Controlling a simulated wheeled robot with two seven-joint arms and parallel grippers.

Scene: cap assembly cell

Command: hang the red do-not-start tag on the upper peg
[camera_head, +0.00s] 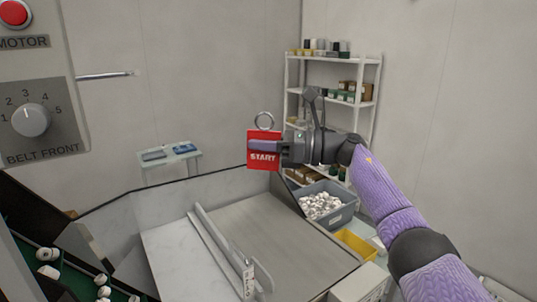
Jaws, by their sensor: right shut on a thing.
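A metal peg (107,75) sticks out to the right from the grey control panel at the upper left. The tag is to the right of the peg and lower in the picture, apart from it. My left gripper is not in view.
The panel (52,145) carries a red motor button (14,13) and a belt dial (31,120). A shelf (370,100) and a bin of white caps (345,218) stand behind. Space between peg and tag is clear.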

